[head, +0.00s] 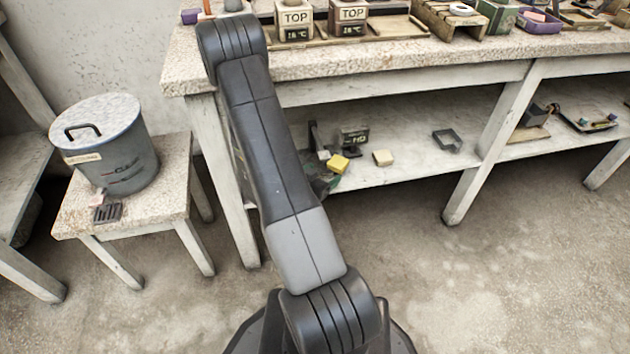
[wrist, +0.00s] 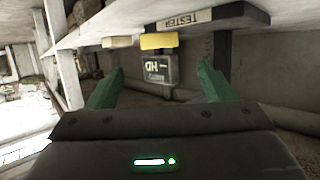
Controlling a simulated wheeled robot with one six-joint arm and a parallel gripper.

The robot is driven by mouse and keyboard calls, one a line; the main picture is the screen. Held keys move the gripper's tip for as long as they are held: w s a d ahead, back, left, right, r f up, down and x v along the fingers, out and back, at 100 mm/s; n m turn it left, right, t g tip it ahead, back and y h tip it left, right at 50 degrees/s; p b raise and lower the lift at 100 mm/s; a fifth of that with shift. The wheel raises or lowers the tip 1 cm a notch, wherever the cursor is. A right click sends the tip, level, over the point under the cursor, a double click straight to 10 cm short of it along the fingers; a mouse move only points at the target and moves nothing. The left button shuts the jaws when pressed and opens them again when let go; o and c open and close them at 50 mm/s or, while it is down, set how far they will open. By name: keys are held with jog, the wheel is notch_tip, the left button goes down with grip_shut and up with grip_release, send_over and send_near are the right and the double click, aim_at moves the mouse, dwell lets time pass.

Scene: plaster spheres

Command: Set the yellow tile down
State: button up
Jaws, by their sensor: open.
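The yellow tile (head: 338,163) lies on the lower shelf of the workbench, just right of my arm in the head view. In the wrist view, which shows the scene upside down, the yellow tile (wrist: 159,41) sits beyond my fingertips, between their lines. My gripper (wrist: 161,68) has its two green fingers wide apart with nothing between them. The tile looks clear of both fingers. In the head view my gripper is mostly hidden behind my arm, with a bit of green showing beside the tile.
A cream tile (head: 383,158) lies right of the yellow one. A dark display box (head: 355,138) stands behind them, and a dark upright piece (head: 315,136) to their left. A label (wrist: 186,20) shows close by. A dark frame (head: 447,140) lies farther right, with bare shelf between.

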aim_at(335, 164)
jog(key=b+x, duration=0.2)
jog(key=x, duration=0.7)
jog(key=shift+w+d+f, duration=0.15)
jog(key=shift+w, duration=0.15)
jog(key=c, duration=1.1)
jog(key=shift+o, duration=0.2)
